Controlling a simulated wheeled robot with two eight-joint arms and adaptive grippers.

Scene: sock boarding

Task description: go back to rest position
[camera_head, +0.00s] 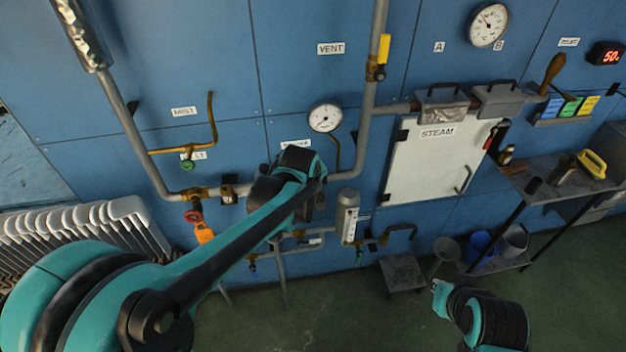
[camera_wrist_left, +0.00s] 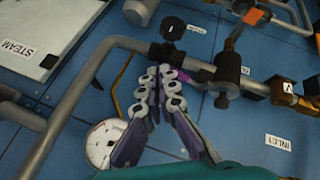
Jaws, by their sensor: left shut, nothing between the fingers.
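My left arm (camera_head: 240,225) reaches from the lower left across to the pipework on the blue wall. In the head view its wrist hides the gripper's fingers. In the left wrist view my left gripper (camera_wrist_left: 163,74) is shut and empty, its fingertips together in front of a grey pipe (camera_wrist_left: 85,82) and a black knob (camera_wrist_left: 172,28). I cannot tell whether it touches them. My right arm (camera_head: 487,318) is low at the bottom right, over the floor. Its gripper end (camera_head: 440,296) is small, and its finger state is unclear.
A round gauge (camera_head: 325,117) and the white STEAM door (camera_head: 435,165) are near the left wrist. A radiator (camera_head: 85,228) stands at the left. A bench (camera_head: 575,183) with tools is at the right. Open floor (camera_head: 370,325) lies between the arms.

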